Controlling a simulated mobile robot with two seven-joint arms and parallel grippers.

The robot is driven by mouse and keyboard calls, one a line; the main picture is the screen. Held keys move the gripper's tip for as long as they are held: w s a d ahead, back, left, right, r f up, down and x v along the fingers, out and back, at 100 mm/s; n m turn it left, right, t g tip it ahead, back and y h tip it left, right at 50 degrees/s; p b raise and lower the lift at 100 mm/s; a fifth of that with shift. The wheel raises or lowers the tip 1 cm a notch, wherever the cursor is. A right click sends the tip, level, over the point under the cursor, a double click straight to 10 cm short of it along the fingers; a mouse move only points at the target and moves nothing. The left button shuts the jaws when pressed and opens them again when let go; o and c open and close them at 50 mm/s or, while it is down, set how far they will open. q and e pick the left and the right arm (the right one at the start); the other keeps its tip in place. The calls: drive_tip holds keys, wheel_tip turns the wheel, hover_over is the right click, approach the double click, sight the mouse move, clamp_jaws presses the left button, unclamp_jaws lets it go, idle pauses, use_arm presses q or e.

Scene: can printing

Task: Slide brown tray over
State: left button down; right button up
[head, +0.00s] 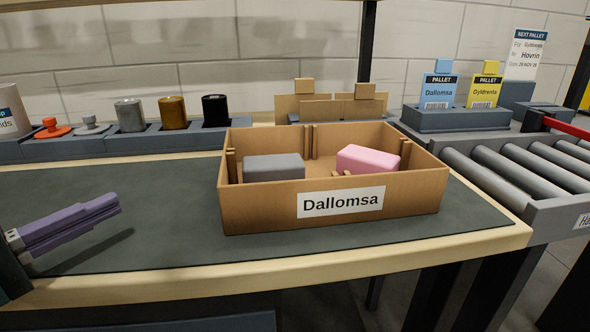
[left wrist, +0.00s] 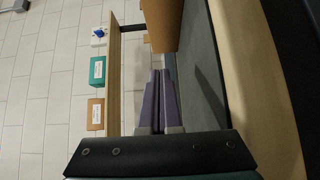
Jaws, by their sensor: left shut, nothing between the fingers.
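The brown tray (head: 260,208) stands on the dark mat at the right part of the table, with a white label reading "Dallomsa" on its front. Inside it are a grey block (head: 273,167) on the left and a pink block (head: 369,159) on the right. My left gripper (head: 118,203), with purple fingers, is shut and empty, to the left of the tray and apart from it. In the left wrist view the fingers (left wrist: 159,75) point toward a brown surface (left wrist: 163,25), which seems to be the tray's side. My right gripper is not in view.
A roller conveyor (head: 515,170) adjoins the table on the right. Behind the mat (head: 130,185) a grey rack (head: 110,142) holds several cans and lids. Pallet cards (head: 438,91) stand in a holder at the back right. The mat between gripper and tray is clear.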

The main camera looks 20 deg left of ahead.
use_arm(q)
drive_tip(key=b+x, duration=0.2)
drive_tip(key=x, duration=0.8)
drive_tip(key=shift+w+d, duration=0.65)
drive_tip(key=shift+d, duration=0.3)
drive_tip(key=shift+w+d, duration=0.55)
drive_tip(key=shift+d, duration=0.3)
